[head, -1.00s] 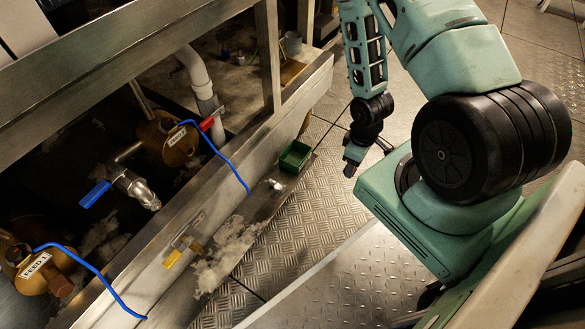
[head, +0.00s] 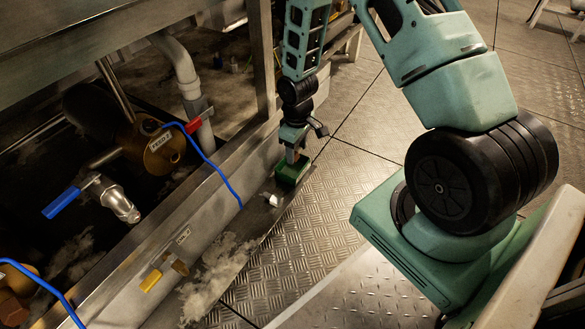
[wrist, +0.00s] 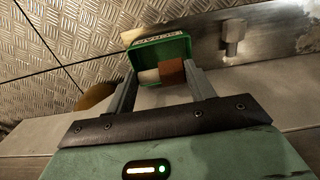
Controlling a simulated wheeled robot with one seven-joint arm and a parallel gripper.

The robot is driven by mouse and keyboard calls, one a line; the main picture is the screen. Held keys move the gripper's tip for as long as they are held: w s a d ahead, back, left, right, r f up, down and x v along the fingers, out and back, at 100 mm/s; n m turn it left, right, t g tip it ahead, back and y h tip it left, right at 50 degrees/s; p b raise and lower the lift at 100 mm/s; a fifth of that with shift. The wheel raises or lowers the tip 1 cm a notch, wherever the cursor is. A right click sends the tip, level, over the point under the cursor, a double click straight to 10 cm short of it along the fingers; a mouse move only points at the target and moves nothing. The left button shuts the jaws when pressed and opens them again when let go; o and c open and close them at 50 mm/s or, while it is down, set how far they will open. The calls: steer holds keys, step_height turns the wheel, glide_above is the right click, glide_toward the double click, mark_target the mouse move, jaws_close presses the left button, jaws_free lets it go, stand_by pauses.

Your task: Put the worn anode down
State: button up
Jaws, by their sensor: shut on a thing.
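My gripper (head: 293,154) (wrist: 158,82) is shut on the worn anode (wrist: 171,71), a small stub with a rust-brown part and a pale end, held crosswise between the fingertips. In the wrist view the anode overlaps the opening of a small green bin (wrist: 160,50). In the head view the bin (head: 290,174) stands on the metal ledge directly under my fingers, which hide part of it. I cannot tell whether the anode touches the bin's floor.
A silver metal piece (head: 272,199) (wrist: 233,34) lies on the ledge beside the bin. A metal frame post (head: 262,60) rises near my arm. Blue hoses (head: 212,165), a brass housing (head: 158,150) and a blue-handled valve (head: 110,195) are at left. Chequered floor (head: 350,190) is open at right.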

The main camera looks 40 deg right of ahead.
steer(key=shift+w+a+f+b, duration=0.1)
steer(key=shift+w+f+b, duration=0.15)
steer(key=shift+f+b, duration=0.3)
steer(key=shift+w+a+f+b, duration=0.1)
steer(key=shift+w+f+b, duration=0.2)
steer(key=shift+f, duration=0.35)
step_height(320, 180, down, 4)
steer(key=b, duration=0.3)
steer(key=shift+s+f+b, duration=0.1)
steer(key=shift+f+b, duration=0.15)
steer(key=shift+b, duration=0.1)
steer(key=shift+f+b, duration=0.2)
steer(key=shift+b, duration=0.25)
steer(key=shift+w+r, duration=0.15)
steer(key=shift+w, duration=0.05)
steer(key=o, duration=0.8)
